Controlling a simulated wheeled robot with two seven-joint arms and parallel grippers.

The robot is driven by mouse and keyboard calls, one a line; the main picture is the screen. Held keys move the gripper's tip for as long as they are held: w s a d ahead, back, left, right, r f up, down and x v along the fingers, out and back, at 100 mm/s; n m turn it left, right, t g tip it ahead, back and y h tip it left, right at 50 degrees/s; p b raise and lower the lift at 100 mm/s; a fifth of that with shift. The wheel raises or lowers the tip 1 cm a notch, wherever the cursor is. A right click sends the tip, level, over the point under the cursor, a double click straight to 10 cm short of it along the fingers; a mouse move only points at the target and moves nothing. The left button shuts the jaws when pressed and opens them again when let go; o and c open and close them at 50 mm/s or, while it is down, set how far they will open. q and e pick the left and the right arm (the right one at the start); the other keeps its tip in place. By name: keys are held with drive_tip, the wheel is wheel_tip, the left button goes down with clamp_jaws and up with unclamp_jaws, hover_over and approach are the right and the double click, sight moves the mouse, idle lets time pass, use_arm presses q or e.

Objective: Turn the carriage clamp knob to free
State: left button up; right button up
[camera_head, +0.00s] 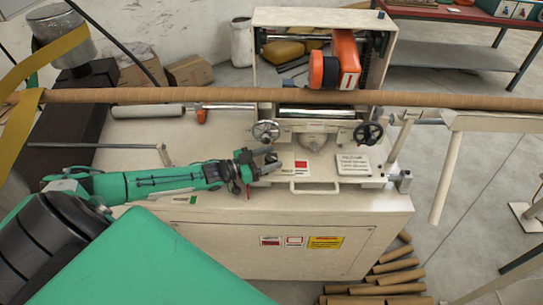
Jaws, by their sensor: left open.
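My left gripper (268,166) reaches in from the left over the front of the cream winder (230,203). Its fingers are open, beside a small dark part at the left end of the front panel. Whether they touch it is too small to tell. I cannot tell for sure which part is the carriage clamp knob; my gripper may hide it. A left handwheel (265,132) and a black right handwheel (368,134) sit on the carriage behind the gripper. My right gripper is out of view.
A long brown tube (440,100) crosses above the machine. An orange unit (345,58) stands in the cream frame behind it. A white sign (354,164) and a front handle (315,190) lie right of my gripper. Cardboard tubes (393,275) lie on the floor.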

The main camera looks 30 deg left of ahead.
use_arm(q)
drive_tip(key=shift+w+d, duration=0.25)
drive_tip(key=shift+w, duration=0.05)
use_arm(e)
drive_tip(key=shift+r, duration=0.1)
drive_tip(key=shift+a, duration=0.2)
